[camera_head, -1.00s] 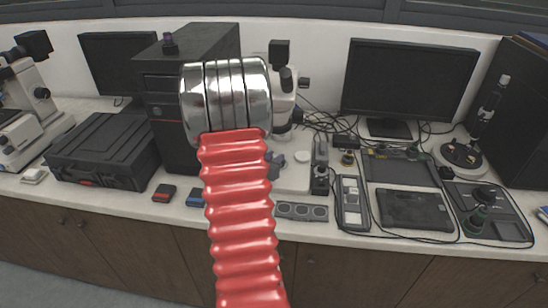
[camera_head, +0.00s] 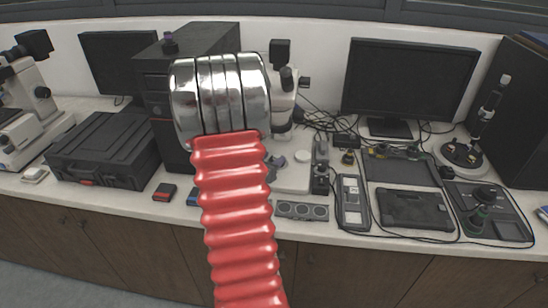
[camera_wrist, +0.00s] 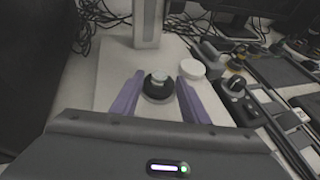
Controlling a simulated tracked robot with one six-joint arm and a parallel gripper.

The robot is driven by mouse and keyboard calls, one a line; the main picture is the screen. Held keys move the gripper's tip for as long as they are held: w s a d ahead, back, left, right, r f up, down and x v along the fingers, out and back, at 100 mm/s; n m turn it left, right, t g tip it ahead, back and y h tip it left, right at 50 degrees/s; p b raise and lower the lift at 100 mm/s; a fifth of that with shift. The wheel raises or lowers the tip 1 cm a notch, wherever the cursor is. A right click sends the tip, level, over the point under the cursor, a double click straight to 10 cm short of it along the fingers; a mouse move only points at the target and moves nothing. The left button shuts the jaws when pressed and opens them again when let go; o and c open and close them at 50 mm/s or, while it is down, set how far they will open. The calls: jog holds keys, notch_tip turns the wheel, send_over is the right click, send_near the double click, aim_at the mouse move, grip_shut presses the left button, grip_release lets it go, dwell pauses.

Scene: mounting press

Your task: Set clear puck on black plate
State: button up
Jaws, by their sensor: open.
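In the wrist view, the black round plate (camera_wrist: 157,90) lies on a pale base. A small clear-grey puck (camera_wrist: 158,77) appears on top of it, near its middle; I cannot tell exact contact. My gripper (camera_wrist: 161,80) is open, with one purple finger to the left and one to the right of the plate and puck, apart from the puck.
A white round disc (camera_wrist: 191,68) lies just beyond the right finger. A pale upright column (camera_wrist: 148,22) stands behind the plate. A dark device with a knob (camera_wrist: 237,90) is to the right, and cables lie at the back left. The black computer tower (camera_head: 180,95) stands left.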

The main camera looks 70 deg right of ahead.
jog(key=v, duration=0.9)
jog(key=shift+a, duration=0.15)
jog(key=shift+r, duration=0.1)
dwell(0.5)
jog(key=w+a+r+m+t+y, duration=0.2)
jog(key=a+r+m+y, duration=0.2)
jog(key=a, duration=1.2)
jog(key=w+a+r+m+t+y, duration=0.2)
jog(key=a+r+m+y, duration=0.2)
jog(key=a, duration=1.2)
jog(key=w+a+r+m+t+y, duration=0.2)
jog(key=a+m+y, duration=0.3)
jog(key=a, duration=1.2)
jog(key=r+m, duration=0.1)
jog(key=m, duration=0.3)
jog(key=shift+w+r+t, duration=0.2)
jog(key=shift+r+t, duration=0.1)
jog(key=shift+r, duration=0.1)
jog(key=shift+d, duration=0.1)
